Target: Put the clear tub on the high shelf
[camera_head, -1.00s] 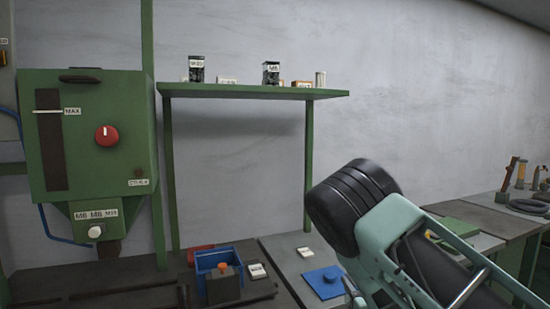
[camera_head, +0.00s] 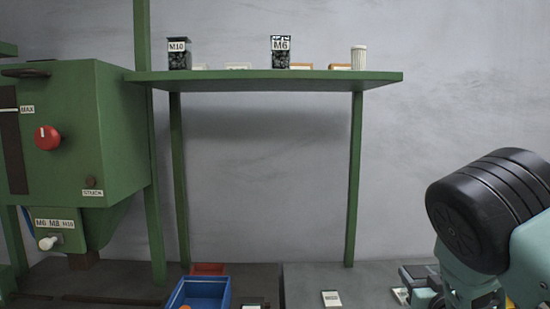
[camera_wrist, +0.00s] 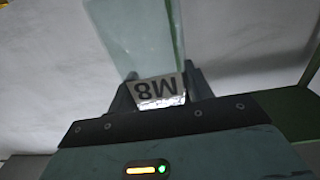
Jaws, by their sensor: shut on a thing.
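The clear tub (camera_wrist: 140,35) is in the wrist view, with an M8 label seen upside down and something shiny at the label's edge. My gripper (camera_wrist: 158,90) is shut on it, one finger on each side. The tub cannot be made out in the head view, where my arm fills the lower right. The high shelf (camera_head: 265,82) is a green board on posts against the wall. On it stand a dark-filled M10 tub (camera_head: 179,54) at the left and an M6 tub (camera_head: 280,52) near the middle, with a gap between them.
Small cards (camera_head: 238,67) and a ribbed white cylinder (camera_head: 358,58) also stand on the shelf. A green machine (camera_head: 110,130) with a red knob is at the left. A blue bin (camera_head: 200,291) sits on the bench below. The shelf's right end is bare.

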